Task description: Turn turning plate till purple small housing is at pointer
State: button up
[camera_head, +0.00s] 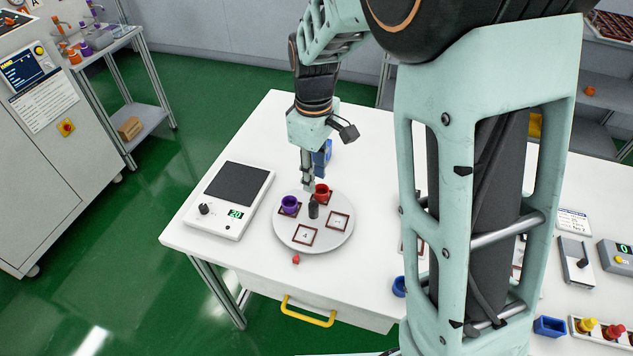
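The round grey turning plate (333,242) lies on the white table, with a black upright knob (313,211) at its middle. The purple small housing (289,205) stands on a marked square at the plate's left. A red housing (323,189) stands on a square at its back. Two more squares, at right and front, are empty. A small red piece (296,259), apparently the pointer, is on the table just off the plate's front edge; the purple housing is not at it. My gripper (308,187) points down at the plate's back, beside the red housing; its finger gap is unclear.
A white scale (228,211) reading 20 stands left of the plate. A blue object (324,155) is behind my gripper, and a blue ring-like part (399,286) is at front right. My arm hides much of the table's right side.

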aim_at(314, 205)
jog(key=shift+a+f, duration=0.15)
jog(key=shift+f, duration=0.15)
notch_tip(314, 205, down, 10)
jog(key=shift+s+f, duration=0.1)
jog(key=shift+f, duration=0.05)
grip_shut()
dwell(0.4)
